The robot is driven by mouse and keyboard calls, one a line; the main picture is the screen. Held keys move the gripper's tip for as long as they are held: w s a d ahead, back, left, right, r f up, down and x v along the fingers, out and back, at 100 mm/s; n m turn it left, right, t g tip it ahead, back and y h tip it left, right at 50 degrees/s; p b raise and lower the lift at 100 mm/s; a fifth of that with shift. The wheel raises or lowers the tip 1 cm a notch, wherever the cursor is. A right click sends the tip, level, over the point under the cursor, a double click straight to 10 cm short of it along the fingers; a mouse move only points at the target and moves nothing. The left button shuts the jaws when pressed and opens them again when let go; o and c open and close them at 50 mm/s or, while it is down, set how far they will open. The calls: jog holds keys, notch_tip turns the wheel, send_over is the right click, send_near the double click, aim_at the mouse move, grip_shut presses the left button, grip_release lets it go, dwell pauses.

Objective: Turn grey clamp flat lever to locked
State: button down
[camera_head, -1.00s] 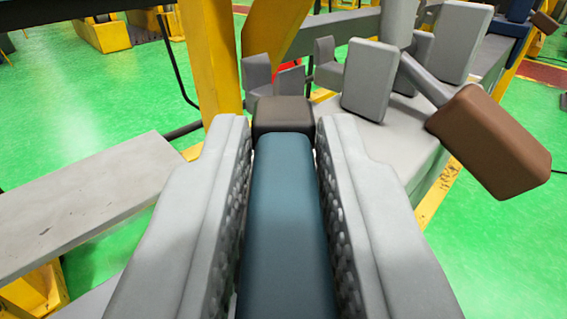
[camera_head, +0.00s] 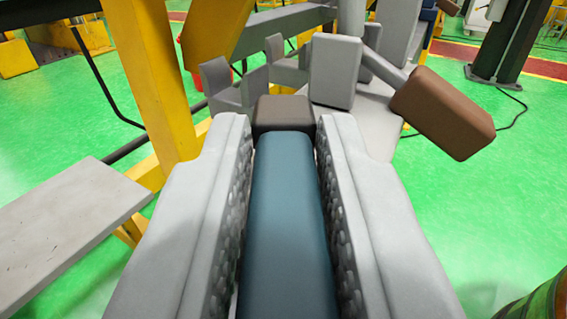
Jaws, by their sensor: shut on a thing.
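My gripper (camera_head: 284,130) is in the lower middle, its two grey padded fingers shut on a long blue bar (camera_head: 288,220). A dark brown block (camera_head: 284,112) sits at the bar's far end, between and just past the fingertips. Whether block and bar are one piece, and whether they are the flat lever, I cannot tell. Beyond the fingertips stands a grey clamp-like fixture with an upright rounded grey block (camera_head: 334,72) and smaller grey brackets (camera_head: 222,85). A brown handle (camera_head: 442,113) on a grey rod slants down to the right from it. The fingers hide the fixture's near side.
A grey bench top (camera_head: 70,225) lies at the left. A yellow post (camera_head: 158,85) and slanting yellow beam stand behind it. A dark post (camera_head: 500,40) is at the far right. Green floor (camera_head: 470,210) is open at the right; a green-striped object (camera_head: 545,305) fills the lower right corner.

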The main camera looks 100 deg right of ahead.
jog(key=c, duration=1.4)
grip_release()
jog(key=shift+o, duration=0.2)
jog(key=w+a, duration=0.2)
jog(key=a, duration=1.5)
jog(key=shift+w, duration=0.2)
jog(key=shift+a, duration=0.1)
